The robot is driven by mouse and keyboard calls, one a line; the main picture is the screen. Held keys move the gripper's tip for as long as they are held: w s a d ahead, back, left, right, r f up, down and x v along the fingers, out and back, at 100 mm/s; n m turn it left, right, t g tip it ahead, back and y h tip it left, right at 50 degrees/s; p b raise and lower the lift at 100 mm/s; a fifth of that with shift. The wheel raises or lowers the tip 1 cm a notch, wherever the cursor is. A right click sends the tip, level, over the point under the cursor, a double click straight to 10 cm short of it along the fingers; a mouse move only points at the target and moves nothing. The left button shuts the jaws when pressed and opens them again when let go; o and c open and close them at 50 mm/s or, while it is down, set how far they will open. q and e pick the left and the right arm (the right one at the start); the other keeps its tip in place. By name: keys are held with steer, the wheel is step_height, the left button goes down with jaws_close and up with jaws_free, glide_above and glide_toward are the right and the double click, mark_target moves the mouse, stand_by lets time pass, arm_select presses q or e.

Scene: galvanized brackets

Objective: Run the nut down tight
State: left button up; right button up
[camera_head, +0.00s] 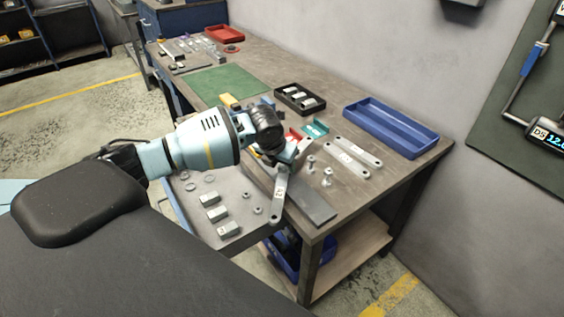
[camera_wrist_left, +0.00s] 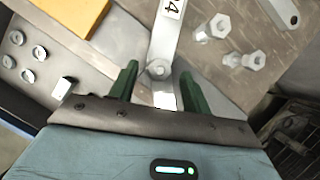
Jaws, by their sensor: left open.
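A galvanized bracket strip (camera_head: 279,196) with a number label slants down under my left gripper in the head view. In the left wrist view the strip (camera_wrist_left: 167,32) runs up from between the fingers, and a hex nut (camera_wrist_left: 157,69) sits at its near end. My left gripper (camera_wrist_left: 158,88) is open, with its dark green fingers on either side of the nut and apart from it. In the head view the gripper (camera_head: 287,158) hides part of the strip and the nut. My right gripper is not in view.
Two upright bolts (camera_head: 327,176) and two loose brackets (camera_head: 352,155) lie to the right. A blue tray (camera_head: 400,141), a black bin (camera_head: 284,89) and a green mat (camera_head: 222,82) are on the bench. A grey side surface (camera_head: 240,178) holds washers, nuts and blocks.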

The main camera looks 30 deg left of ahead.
arm_select(q)
steer(key=shift+r, duration=0.15)
steer(key=v, duration=0.7)
steer(key=shift+s+r, duration=0.2)
steer(key=shift+r, duration=0.05)
steer(key=shift+f, duration=0.1)
